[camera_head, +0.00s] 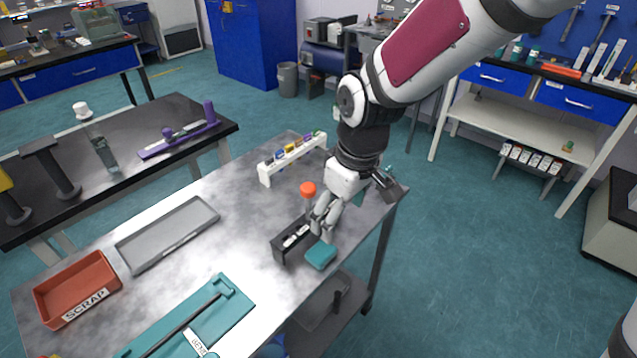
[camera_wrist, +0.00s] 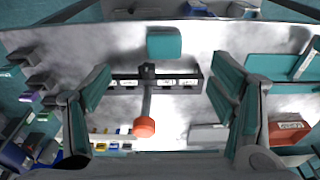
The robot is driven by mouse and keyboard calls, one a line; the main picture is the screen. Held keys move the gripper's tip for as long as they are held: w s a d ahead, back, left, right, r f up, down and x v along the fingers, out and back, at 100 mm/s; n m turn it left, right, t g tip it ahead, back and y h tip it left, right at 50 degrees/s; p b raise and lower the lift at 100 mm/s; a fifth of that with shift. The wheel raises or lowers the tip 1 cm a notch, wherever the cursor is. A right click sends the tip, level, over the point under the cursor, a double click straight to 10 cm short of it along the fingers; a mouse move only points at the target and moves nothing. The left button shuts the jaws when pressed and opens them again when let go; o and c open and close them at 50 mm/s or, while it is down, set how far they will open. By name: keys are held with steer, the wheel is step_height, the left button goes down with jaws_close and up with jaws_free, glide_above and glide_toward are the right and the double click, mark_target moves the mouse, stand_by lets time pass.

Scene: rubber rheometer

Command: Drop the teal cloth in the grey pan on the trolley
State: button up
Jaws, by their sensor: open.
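The teal cloth (camera_head: 321,255) is a small folded square pad lying on the metal top near its front right edge, beside a dark block. It also shows in the wrist view (camera_wrist: 164,43), at the top, beyond the space between my fingers. My gripper (camera_head: 326,218) is above the dark block, close to the cloth and apart from it; its fingers (camera_wrist: 162,88) are spread wide with nothing between the pads. A shallow grey pan (camera_head: 122,246) lies empty on the left part of the same top. Part of it shows in the wrist view (camera_wrist: 208,133).
A dark block (camera_head: 279,254) with white labels and a red-knobbed post (camera_head: 308,189) stand below my gripper. A white rack (camera_head: 265,175) is behind. A red scrap bin (camera_head: 100,271) and teal board (camera_head: 238,299) are left and in front. Bare metal separates block and pan.

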steer(key=b, duration=0.2)
glide_above(322, 251)
steer(key=s+d, duration=0.1)
step_height(322, 251, down, 9)
steer(key=shift+s+d, duration=0.1)
steer(key=shift+w+a+f, duration=0.2)
steer(key=shift+f, duration=0.65)
steer(key=shift+w+a+f, duration=0.2)
steer(key=shift+w+f, duration=0.05)
steer(key=shift+f, duration=0.6)
steer(key=shift+w+a+f, duration=0.2)
steer(key=shift+f, duration=0.65)
steer(key=c, duration=1.1)
steer(key=shift+c, duration=0.2)
steer(key=shift+r, duration=0.15)
